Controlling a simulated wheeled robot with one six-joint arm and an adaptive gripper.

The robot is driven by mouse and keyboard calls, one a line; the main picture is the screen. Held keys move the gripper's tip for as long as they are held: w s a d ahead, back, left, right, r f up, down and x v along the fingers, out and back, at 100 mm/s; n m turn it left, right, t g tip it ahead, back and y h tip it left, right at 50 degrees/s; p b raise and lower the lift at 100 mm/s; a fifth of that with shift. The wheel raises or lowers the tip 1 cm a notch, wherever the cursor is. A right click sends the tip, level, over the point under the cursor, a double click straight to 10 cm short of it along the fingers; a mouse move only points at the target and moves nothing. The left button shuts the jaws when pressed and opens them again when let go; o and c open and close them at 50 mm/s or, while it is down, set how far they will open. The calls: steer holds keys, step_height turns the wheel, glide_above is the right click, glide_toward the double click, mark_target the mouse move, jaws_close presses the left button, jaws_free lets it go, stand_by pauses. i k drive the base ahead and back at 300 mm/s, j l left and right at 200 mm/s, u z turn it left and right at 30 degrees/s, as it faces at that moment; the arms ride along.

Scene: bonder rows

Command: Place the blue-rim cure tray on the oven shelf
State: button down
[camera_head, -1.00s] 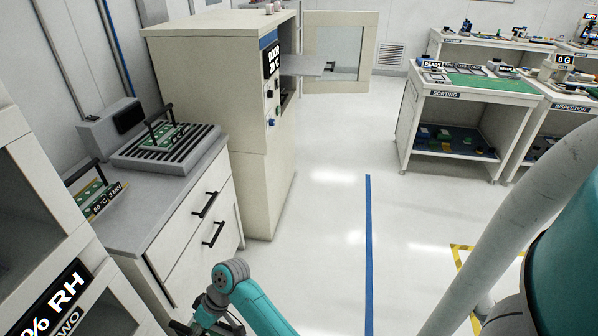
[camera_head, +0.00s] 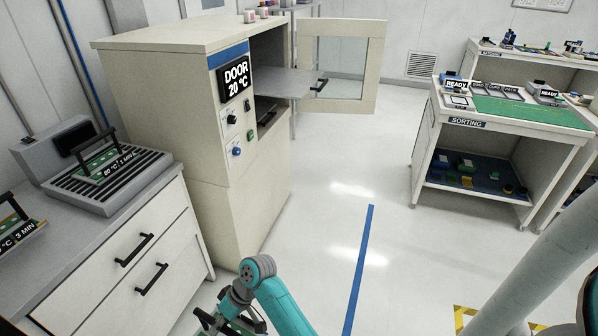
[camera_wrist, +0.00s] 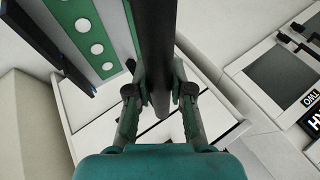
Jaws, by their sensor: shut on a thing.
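My gripper (camera_wrist: 160,98) is shut on the dark handle bar (camera_wrist: 156,50) of a tray in the wrist view. The tray (camera_wrist: 58,55) has a dark blue edge and a green board with pale round spots; only part of it shows. In the head view my gripper (camera_head: 232,318) is at the bottom edge, and the held tray is mostly out of frame. The oven (camera_head: 160,90) stands ahead, its door (camera_head: 368,75) wide open to the right. A grey oven shelf (camera_head: 285,82) sticks out of its opening.
A hot plate (camera_head: 110,190) with a handled green tray (camera_head: 100,160) sits on the left drawer cabinet (camera_head: 130,265). Another handled tray (camera_head: 18,235) lies at the left edge. The sorting table (camera_head: 430,130) stands right. The floor (camera_head: 320,220) before the oven is clear, with a blue line.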

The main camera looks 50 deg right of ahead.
mark_target(282, 80)
steer(key=k+l, duration=0.1)
steer(key=l, duration=0.6)
steer(key=k+l, duration=0.1)
steer(key=l, duration=1.25)
steer(key=k, duration=0.05)
